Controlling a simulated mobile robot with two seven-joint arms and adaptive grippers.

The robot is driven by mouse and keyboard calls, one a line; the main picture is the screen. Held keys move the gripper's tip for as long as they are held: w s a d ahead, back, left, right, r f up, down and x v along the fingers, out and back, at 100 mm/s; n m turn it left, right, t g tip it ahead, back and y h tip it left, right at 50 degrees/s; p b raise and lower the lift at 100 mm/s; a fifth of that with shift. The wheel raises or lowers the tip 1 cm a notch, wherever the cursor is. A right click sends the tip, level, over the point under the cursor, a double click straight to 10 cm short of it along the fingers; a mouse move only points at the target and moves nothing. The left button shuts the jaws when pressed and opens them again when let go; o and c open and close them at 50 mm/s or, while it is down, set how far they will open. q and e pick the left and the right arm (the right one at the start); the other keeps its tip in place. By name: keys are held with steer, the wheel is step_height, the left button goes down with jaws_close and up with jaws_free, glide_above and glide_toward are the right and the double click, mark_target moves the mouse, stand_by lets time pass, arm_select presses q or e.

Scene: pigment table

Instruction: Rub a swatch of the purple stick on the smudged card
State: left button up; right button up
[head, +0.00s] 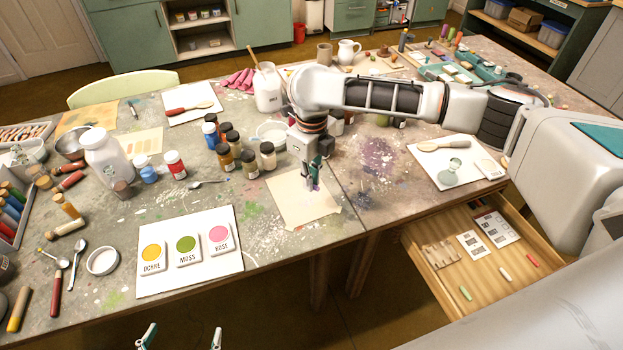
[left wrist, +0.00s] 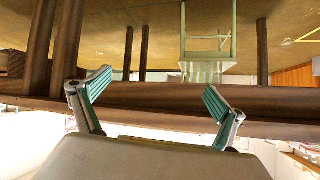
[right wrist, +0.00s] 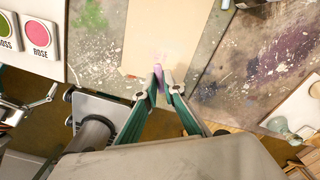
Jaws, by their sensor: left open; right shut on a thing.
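The smudged card (head: 290,205) is a cream sheet lying near the table's front edge, left of the seam; it also shows in the right wrist view (right wrist: 150,30). A faint pinkish smudge is on it. My right gripper (right wrist: 163,88) is shut on the purple stick (right wrist: 158,72), whose tip points at the card near the smudge. In the head view my right gripper (head: 313,185) is over the card's right part; I cannot tell whether the stick touches it. My left gripper (head: 183,340) is open and empty, low in front of the table; it also shows in the left wrist view (left wrist: 155,105).
A white board (head: 150,278) with ochre, moss and rose tiles lies left of the card. Several paint jars (head: 249,165) stand behind it. An open drawer (head: 440,285) juts out at the right. A glass muller stands on a white slab (head: 470,182).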

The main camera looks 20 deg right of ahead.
step_height(320, 180, down, 5)
steer(key=b, duration=0.5)
steer(key=shift+f, duration=0.55)
arm_select(q)
step_height(320, 180, down, 6)
steer(key=shift+s+f, duration=0.25)
steer(key=shift+s, duration=0.2)
arm_select(e)
steer(key=shift+f, duration=0.5)
arm_select(q)
steer(key=shift+a+f, duration=0.1)
steer(key=shift+a, duration=0.05)
arm_select(e)
steer(key=shift+r, duration=0.15)
